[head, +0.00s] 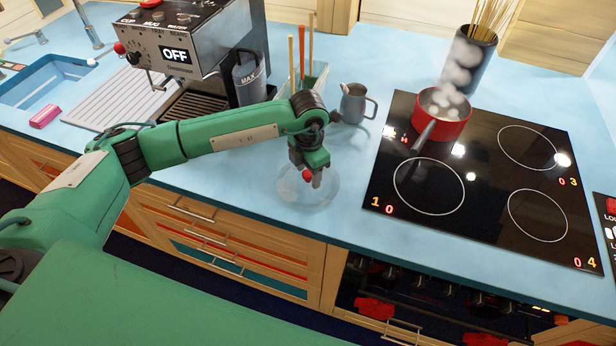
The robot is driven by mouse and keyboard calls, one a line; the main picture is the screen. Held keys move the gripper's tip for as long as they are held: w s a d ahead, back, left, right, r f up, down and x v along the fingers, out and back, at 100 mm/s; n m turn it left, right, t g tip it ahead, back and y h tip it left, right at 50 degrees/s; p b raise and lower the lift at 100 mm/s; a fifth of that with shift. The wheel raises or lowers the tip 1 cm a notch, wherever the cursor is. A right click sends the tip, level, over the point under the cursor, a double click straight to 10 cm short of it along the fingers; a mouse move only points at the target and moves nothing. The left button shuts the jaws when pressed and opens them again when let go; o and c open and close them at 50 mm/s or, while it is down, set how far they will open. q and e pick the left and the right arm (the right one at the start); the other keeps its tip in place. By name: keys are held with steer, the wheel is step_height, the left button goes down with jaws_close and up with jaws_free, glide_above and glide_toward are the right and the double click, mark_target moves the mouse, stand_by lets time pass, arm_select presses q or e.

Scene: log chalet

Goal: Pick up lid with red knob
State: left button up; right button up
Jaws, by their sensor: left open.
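A clear glass lid (322,192) with a red knob (307,174) lies on the blue counter, left of the black stovetop and close to the counter's front edge. My left gripper (313,176) points down over the lid with its fingers at the red knob. It is open, and the fingers partly cover the knob. Whether they touch the knob I cannot tell. A red pot (443,124) without a lid stands on the back left burner, with white steam rising from it. My right gripper is not in view.
A small grey pitcher (353,103) stands behind the lid. The coffee machine (185,50) and a sink (45,85) are at the left. The black stovetop (480,180) lies just right. A tall container (467,62) of spaghetti stands behind the pot.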

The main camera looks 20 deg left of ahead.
arm_select(q)
steer(key=shift+f, duration=0.15)
steer(key=shift+c, duration=0.2)
steer(key=c, duration=1.1)
jaws_close()
steer(key=shift+r, duration=0.2)
